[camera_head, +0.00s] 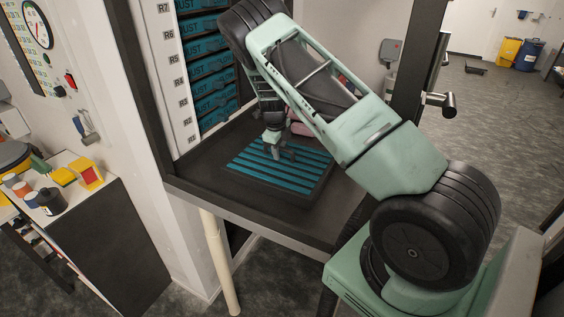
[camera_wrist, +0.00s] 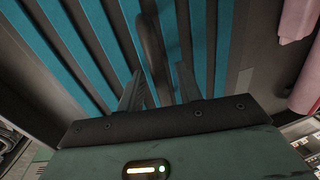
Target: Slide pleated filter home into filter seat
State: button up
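The pleated filter (camera_head: 262,177) is a flat dark panel with teal stripes, lying on the dark bench deck. Its stripes fill much of the wrist view (camera_wrist: 62,42). A dark curved handle (camera_wrist: 152,48) rises from the filter. My gripper (camera_head: 281,152) is low over the filter, pointing down. In the wrist view its two fingers (camera_wrist: 160,78) stand apart, one on each side of the handle, with gaps showing. I cannot tell which part is the filter seat. My arm hides part of the deck behind the filter.
A rack of teal-fronted slots (camera_head: 208,82) with R labels stands at the back left. Pink rolls (camera_wrist: 305,88) lie right of the filter. Dark posts flank the bench, and its front edge (camera_head: 250,218) is raised. A side table with jars (camera_head: 50,200) is at left.

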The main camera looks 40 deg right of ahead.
grip_shut()
dwell(1.4)
